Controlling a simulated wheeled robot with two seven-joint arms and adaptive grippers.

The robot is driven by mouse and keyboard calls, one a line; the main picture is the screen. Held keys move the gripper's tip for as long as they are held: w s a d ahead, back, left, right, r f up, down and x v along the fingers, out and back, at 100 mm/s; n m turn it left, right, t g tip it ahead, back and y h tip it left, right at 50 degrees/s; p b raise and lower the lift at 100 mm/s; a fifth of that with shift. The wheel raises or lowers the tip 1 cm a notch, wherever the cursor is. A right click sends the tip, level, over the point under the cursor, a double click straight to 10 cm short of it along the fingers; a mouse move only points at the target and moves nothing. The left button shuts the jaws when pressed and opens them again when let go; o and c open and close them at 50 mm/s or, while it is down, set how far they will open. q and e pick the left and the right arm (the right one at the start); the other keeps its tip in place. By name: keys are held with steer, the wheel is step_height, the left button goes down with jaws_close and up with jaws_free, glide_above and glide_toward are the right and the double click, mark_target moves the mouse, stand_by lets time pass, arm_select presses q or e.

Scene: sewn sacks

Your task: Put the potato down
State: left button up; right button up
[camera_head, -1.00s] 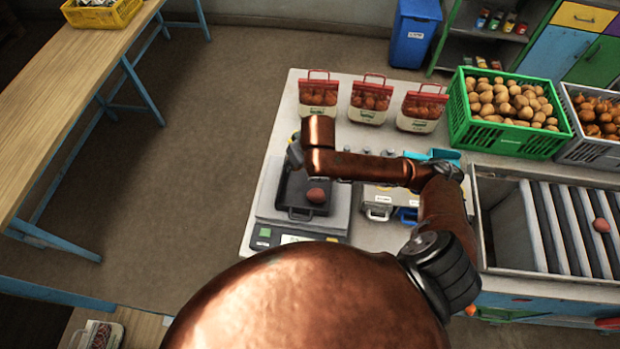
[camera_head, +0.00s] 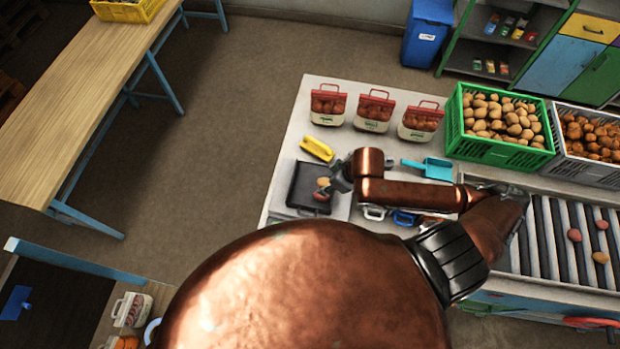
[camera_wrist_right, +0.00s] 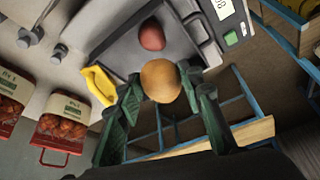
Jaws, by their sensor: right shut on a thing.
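My right gripper (camera_head: 338,182) is shut on a tan potato (camera_wrist_right: 161,80), which sits between its green fingers in the right wrist view. In the head view the potato (camera_head: 323,182) shows over the black tray (camera_head: 302,190) on the scale. A reddish potato (camera_wrist_right: 152,37) lies in the tray, close to the held one; it also shows in the head view (camera_head: 321,195). I cannot tell whether the held potato touches the tray. My left gripper is not in view.
A yellow object (camera_head: 317,149) lies behind the tray. Several red-topped bags (camera_head: 373,112) stand at the back of the table. A teal scoop (camera_head: 430,168), a green potato crate (camera_head: 480,153) and a roller conveyor (camera_head: 565,240) are to the right.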

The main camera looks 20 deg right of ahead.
steer(key=w+f+b, duration=0.3)
steer(key=w+b, duration=0.3)
steer(key=b, duration=0.3)
steer(key=p, duration=0.2)
glide_toward(304, 175)
steer(key=shift+w+a+f, duration=0.55)
steer(key=shift+w+a, duration=0.1)
steer(key=shift+w+a+f, duration=0.1)
steer(key=shift+w+f, duration=0.45)
steer(key=shift+f, duration=0.1)
step_height(304, 175, down, 2)
steer(key=shift+f, duration=0.55)
steer(key=o, duration=0.7)
steer(key=shift+f, duration=0.15)
steer(key=o, duration=0.5)
steer(key=shift+c, duration=0.2)
